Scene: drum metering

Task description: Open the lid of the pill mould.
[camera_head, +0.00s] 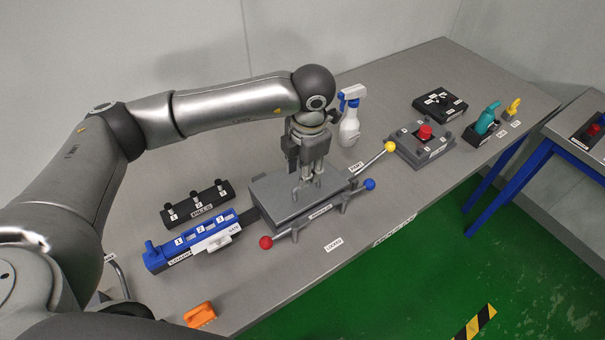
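A grey block with a flat lid-like top plate (272,196), which looks like the pill mould, sits mid-table; the label on its front is too small to read. Its top plate looks shut. Rods with a red ball (266,242), a blue ball (369,184) and a yellow ball (390,146) stick out around it. My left gripper (307,178) points down over the right part of the plate, its fingers close together. I cannot tell whether they touch the plate or grip anything. My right gripper is not in view.
A blue numbered slide unit (190,240) and a black rack (197,204) stand left of the block. A white spray bottle (349,122) stands behind. A red-button box (424,133) is at the right. An orange piece (200,315) lies near the front edge.

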